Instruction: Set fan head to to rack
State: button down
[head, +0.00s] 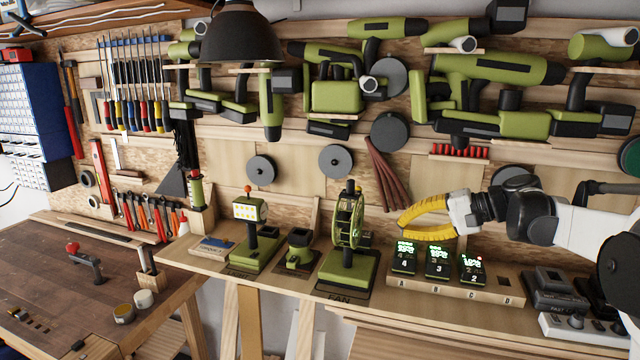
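The green fan head (349,222), a round caged fan, stands upright on a dark post above a green base (348,268) marked FAN on the narrow shelf. My gripper (401,224), with yellow curved fingers, is to the right of the fan head and apart from it. Nothing shows between its fingers. The finger tips look close together, and I cannot tell whether they meet. A wooden rack (492,293) marked A to D is to the right, with lit dark packs numbered 4, 3 and 2 at A, B and C; D looks bare.
A green lamp unit (251,222) and a small green-based device (298,247) stand left of the fan. Green power tools (495,68) fill the wall above. A black lamp shade (241,36) hangs in front. A dark charger (554,290) sits at right.

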jog(key=s+a+f+n+h+b, duration=0.1)
jog(key=s+a+f+h+b, duration=0.2)
jog(key=s, duration=0.5)
jog(key=s+a+f+h+b, duration=0.1)
jog(key=s+a+f+h, duration=0.15)
jog(key=s+f, duration=0.4)
jog(key=s+d+f+n+t+h+b, duration=0.1)
jog(key=s+d+f+h+b, duration=0.1)
jog(key=s+f, duration=0.4)
jog(key=s+d+f+n+h+b, duration=0.2)
jog(key=s+f+h, duration=0.2)
jog(key=s, duration=0.8)
jog(key=shift+d+f+t, duration=0.4)
jog(key=shift+f, duration=0.45)
